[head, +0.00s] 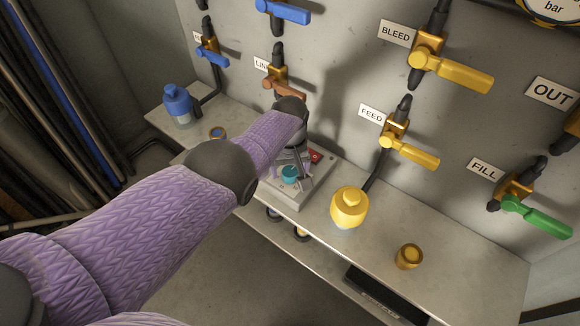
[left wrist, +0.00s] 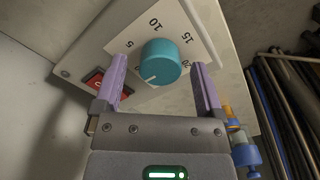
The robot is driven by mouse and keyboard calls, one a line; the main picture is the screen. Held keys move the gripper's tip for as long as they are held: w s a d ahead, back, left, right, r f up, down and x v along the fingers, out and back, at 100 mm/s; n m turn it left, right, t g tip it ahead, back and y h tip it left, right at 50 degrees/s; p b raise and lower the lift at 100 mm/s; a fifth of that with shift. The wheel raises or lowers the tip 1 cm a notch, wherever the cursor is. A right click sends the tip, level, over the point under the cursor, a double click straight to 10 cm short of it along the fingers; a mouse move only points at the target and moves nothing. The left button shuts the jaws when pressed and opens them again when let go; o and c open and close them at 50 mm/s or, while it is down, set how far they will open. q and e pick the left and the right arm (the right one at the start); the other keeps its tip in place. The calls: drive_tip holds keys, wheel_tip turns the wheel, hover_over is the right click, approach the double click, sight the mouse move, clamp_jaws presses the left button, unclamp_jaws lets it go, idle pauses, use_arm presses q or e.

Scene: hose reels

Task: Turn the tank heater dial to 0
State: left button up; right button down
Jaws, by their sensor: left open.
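The tank heater dial (left wrist: 161,61) is a round teal knob on a white scale plate (left wrist: 172,20) marked 5, 10, 15 and a further, partly hidden number. A white mark on the knob points to its lower left in the left wrist view; I cannot tell which number it meets. The 0 is not readable. In the head view the dial (head: 289,172) sits on a grey box (head: 322,181) on the shelf. My left gripper (left wrist: 159,70) is open, one purple finger on each side of the knob, with gaps visible. My right gripper is not in view.
A red switch (left wrist: 96,82) is close by the left finger; it also shows in the head view (head: 315,156). A yellow bottle (head: 349,208), a brass cup (head: 408,256) and a blue bottle (head: 178,105) stand on the shelf. Valves with coloured levers line the wall above.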

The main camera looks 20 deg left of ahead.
sight(290, 171)
use_arm(q)
wheel_tip(290, 171, up, 10)
drive_tip(key=p, duration=0.7)
drive_tip(key=shift+f, duration=0.1)
